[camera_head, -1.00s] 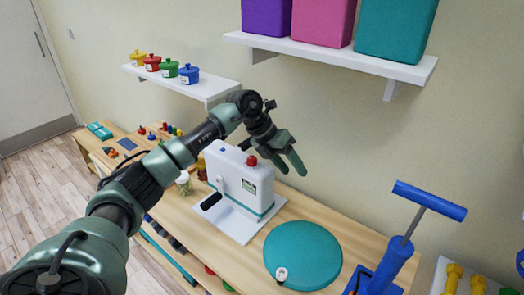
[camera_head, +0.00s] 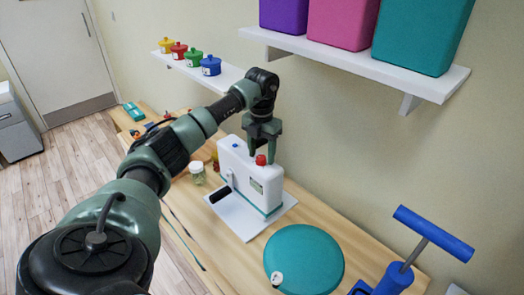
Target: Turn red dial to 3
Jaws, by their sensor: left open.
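The red dial (camera_head: 261,160) is a small red knob on top of a white machine (camera_head: 240,172) with a teal band near its foot. The machine stands on a white base plate on the wooden table. No dial numbers are readable. My right gripper is not in view.
A teal disc (camera_head: 303,257) and a blue pump-like device (camera_head: 396,277) are on the table (camera_head: 205,255) to the right. A glass jar (camera_head: 197,172) stands left of the machine. A shelf (camera_head: 370,66) with purple, pink and teal boxes hangs above right.

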